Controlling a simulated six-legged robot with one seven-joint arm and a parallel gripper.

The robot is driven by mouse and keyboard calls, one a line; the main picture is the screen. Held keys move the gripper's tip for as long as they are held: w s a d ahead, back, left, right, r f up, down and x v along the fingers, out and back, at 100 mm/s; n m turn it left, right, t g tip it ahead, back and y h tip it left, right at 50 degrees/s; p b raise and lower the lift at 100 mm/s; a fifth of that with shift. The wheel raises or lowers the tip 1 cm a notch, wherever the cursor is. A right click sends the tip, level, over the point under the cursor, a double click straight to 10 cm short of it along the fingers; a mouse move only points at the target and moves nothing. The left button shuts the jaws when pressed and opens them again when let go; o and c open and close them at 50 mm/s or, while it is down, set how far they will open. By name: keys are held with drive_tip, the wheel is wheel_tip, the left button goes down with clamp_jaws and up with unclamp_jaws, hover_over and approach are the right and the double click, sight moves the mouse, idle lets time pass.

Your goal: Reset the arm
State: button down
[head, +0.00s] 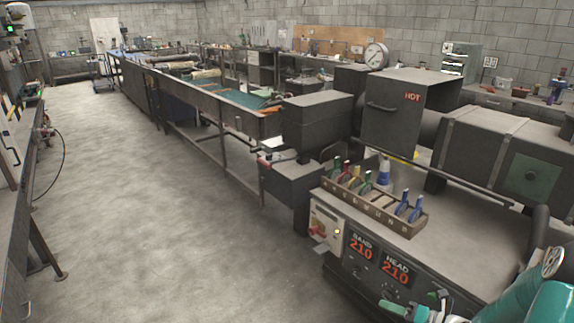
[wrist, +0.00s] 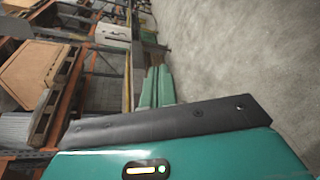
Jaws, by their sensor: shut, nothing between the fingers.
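Parts of my own teal arm or body (head: 545,295) show at the lower right corner of the head view. Smaller teal parts (head: 395,308) show at its bottom edge. No fingertips can be made out in either view. The wrist view is turned on its side. It shows a teal casing (wrist: 190,160) with a small lit strip and a dark plate (wrist: 165,124) along its edge, which look like my own body. No held thing shows.
A dark machine console (head: 375,265) with red displays stands close at the right. A divided tray (head: 375,205) with coloured-handled tools sits on it, below a box marked HOT (head: 395,115). A long trough (head: 215,100) runs back. The grey floor (head: 150,200) at left is clear. Shelving (wrist: 75,85) shows in the wrist view.

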drive_tip(key=s+a+r+n+g+h, duration=0.2)
drive_tip(key=s+a+r+n+g, duration=0.3)
drive_tip(key=n, duration=0.5)
drive_tip(key=s+a+r+n+g+h, duration=0.1)
drive_tip(key=s+a+r+n+g, duration=0.3)
drive_tip(key=a+r+n, duration=0.4)
drive_tip(key=s+r+n+t+h, duration=0.4)
drive_tip(key=s+r+n+h, duration=0.4)
drive_tip(key=n, duration=1.2)
drive_tip(key=shift+s+v, duration=0.2)
drive_tip(key=shift+v, duration=2.3)
drive_tip(key=shift+f, duration=0.15)
